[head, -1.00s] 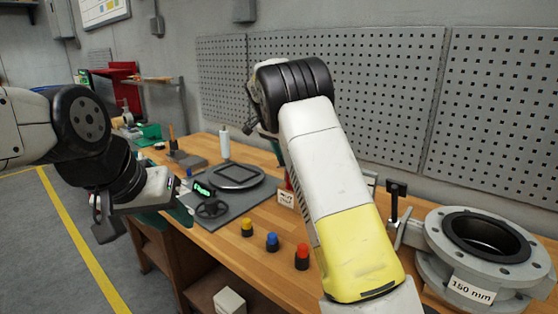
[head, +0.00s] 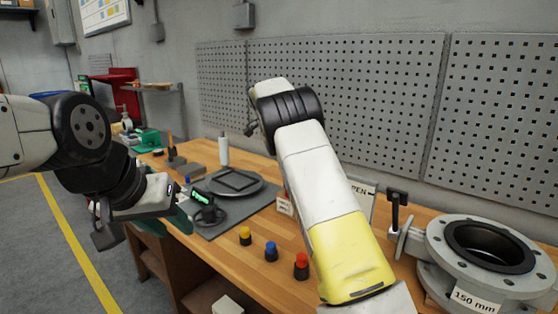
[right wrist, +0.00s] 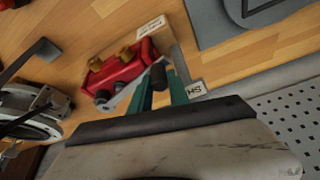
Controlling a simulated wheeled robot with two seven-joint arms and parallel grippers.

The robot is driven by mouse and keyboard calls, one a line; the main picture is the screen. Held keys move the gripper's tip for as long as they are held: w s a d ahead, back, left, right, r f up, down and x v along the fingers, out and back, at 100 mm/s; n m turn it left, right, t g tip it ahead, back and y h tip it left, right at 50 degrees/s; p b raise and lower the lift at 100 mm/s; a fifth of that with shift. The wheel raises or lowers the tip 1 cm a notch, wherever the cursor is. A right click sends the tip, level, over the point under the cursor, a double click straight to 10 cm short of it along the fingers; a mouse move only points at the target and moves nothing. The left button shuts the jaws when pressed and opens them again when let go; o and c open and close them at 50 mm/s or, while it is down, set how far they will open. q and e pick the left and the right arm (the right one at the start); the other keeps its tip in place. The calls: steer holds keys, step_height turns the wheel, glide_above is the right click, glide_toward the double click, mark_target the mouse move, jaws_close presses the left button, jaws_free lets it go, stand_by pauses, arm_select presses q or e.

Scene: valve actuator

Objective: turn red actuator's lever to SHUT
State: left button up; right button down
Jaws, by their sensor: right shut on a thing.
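The red actuator (right wrist: 118,74) lies in the upper left of the right wrist view, with brass-coloured parts on top. Its lever, with a black handle (right wrist: 158,76), reaches right from the body. The green fingers of my right gripper (right wrist: 161,92) are closed on either side of the handle. A white plate reading "SH" (right wrist: 196,90), partly cut off, is just right of the fingers. In the head view my right forearm hides the actuator and right gripper; a plate ending in "PEN" (head: 358,191) shows behind it. My left gripper (head: 180,222) is away at the table's left edge, its finger gap unclear.
A large grey flanged valve body (head: 480,258) marked "150 mm" stands at the right. Blue, red and yellow push-buttons stand along the front, including a red button (head: 301,266). A grey mat (head: 235,220) bears a round dark plate. A pegboard wall (head: 390,100) rises behind.

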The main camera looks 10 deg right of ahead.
steer(key=shift+a, duration=0.1)
steer(key=c, duration=1.3)
jaws_free()
steer(key=shift+o, duration=0.2)
steer(key=v, duration=0.7)
steer(key=shift+a+r, duration=0.15)
steer(key=shift+r, duration=0.2)
steer(key=shift+c, duration=0.2)
